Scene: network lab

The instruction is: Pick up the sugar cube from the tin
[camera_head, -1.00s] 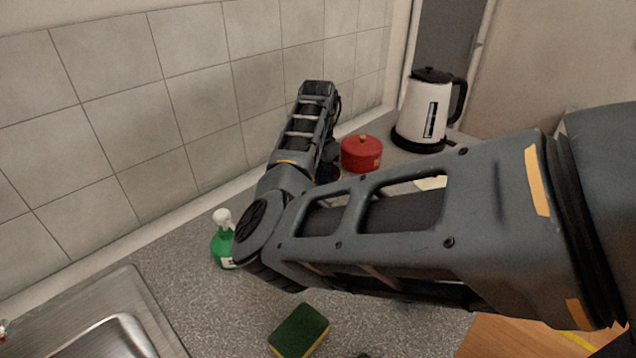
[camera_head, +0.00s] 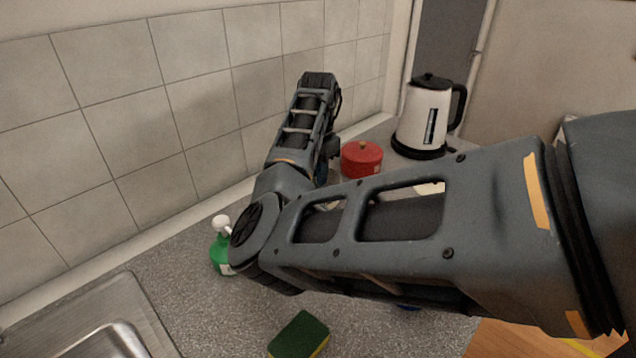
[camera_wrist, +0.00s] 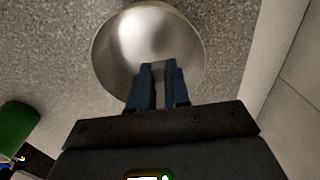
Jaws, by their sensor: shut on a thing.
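The tin (camera_wrist: 120,45) is a round, shiny metal bowl shape on the speckled counter in the wrist view. My gripper (camera_wrist: 158,66) points into it with its two blue fingers over the near rim and inside. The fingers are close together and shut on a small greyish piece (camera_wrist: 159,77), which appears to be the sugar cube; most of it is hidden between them. I cannot tell whether it is clear of the tin's floor.
A red lidded pot (camera_head: 361,160) and a white kettle (camera_head: 424,115) stand at the back. A green spray bottle (camera_head: 221,255) is by the tiled wall. A green sponge (camera_head: 298,335) lies in front, with a metal sink (camera_head: 95,310) at the left. Counter between them is clear.

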